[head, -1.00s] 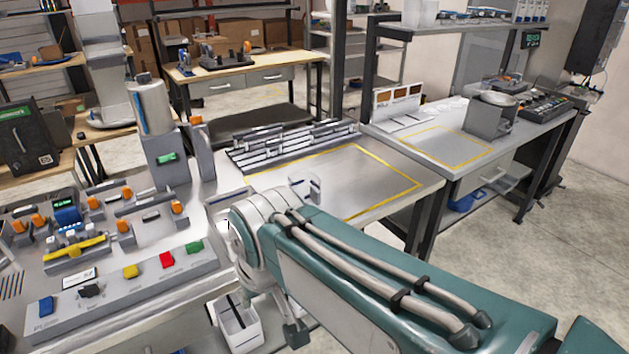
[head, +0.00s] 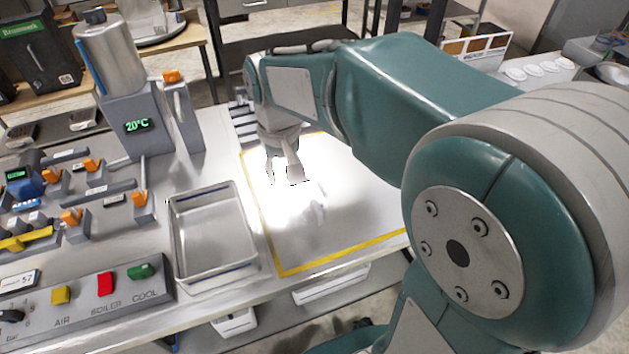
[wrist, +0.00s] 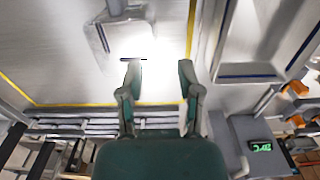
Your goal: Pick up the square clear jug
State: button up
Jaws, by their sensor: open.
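The square clear jug shows faintly in the wrist view (wrist: 103,40), above and left of my fingertips. Its pale outline stands on the yellow-lined work area, with a dark blue line along one edge. My gripper (wrist: 161,78) is open, with two separated fingers and nothing between them. In the head view my gripper (head: 283,177) points down over the yellow-lined area, close to the jug (head: 301,190). Bright glare washes out the jug there, so its exact edges and any contact are hard to tell.
An empty metal tray (head: 213,240) lies left of the yellow-lined area (head: 355,225). The dispenser (head: 140,122) with a 20°C display stands behind it, and a slatted rack (wrist: 80,124) borders the area. Coloured buttons (head: 105,284) line the front left.

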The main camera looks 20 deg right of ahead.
aim_at(290, 204)
jog(key=f, duration=0.4)
jog(key=shift+s+d+f, duration=0.1)
jog(key=shift+d+f, duration=0.15)
jog(key=shift+f, duration=0.15)
jog(key=f, duration=0.6)
jog(key=shift+w+d, duration=0.25)
jog(key=shift+a, duration=0.15)
jog(key=shift+a, duration=0.1)
grip_shut()
